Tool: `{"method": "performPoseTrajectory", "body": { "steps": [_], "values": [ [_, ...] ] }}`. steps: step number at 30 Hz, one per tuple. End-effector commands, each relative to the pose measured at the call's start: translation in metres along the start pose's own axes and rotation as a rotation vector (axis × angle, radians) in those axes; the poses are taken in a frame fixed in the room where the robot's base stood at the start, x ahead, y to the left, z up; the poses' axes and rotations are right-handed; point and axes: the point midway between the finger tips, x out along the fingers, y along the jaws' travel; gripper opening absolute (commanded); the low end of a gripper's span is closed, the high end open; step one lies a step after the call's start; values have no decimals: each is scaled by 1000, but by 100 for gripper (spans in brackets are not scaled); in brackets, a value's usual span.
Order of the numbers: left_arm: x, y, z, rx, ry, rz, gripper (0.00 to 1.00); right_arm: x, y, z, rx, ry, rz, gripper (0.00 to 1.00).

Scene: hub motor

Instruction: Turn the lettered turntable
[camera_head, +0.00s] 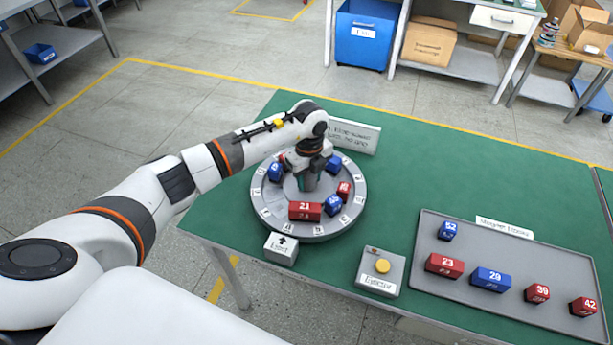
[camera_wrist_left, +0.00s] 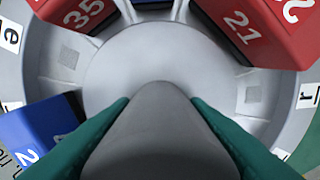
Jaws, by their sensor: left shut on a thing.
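The round grey lettered turntable (camera_head: 272,208) lies on the green table, with letter tags around its rim. Several red and blue numbered blocks stand on it, including red block 21 (camera_head: 305,211) at the front and a blue block (camera_head: 333,205) beside it. My left gripper (camera_head: 306,183) points down at the turntable's middle. In the left wrist view its green fingers are shut on the grey central knob (camera_wrist_left: 160,125). Red block 35 (camera_wrist_left: 80,12) and a blue block (camera_wrist_left: 38,130) also show there. A small box with an arrow (camera_head: 281,249) stands at the turntable's front edge. My right gripper is out of view.
A grey box with a yellow button (camera_head: 382,266) stands right of the turntable. A grey tray (camera_head: 440,300) with several red and blue blocks lies farther right. A white sign (camera_head: 354,136) stands behind the turntable. The green table (camera_head: 430,170) is clear behind the tray.

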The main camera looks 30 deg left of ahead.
Motion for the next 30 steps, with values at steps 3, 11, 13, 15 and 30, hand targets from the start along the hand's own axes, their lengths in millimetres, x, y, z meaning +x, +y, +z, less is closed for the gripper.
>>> {"method": "performPoseTrajectory", "body": {
  "steps": [3,11,13,15,30],
  "values": [
    [-2,1,-2,-3,4,3,0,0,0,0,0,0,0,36],
    [-2,0,-2,-2,3,2,63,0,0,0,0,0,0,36],
    [-2,0,-2,-1,3,2,63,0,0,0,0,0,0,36],
    [-1,0,-1,-1,2,2,63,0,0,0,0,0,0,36],
    [-55,1,-2,0,5,7,63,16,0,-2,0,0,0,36]
  ]
}}
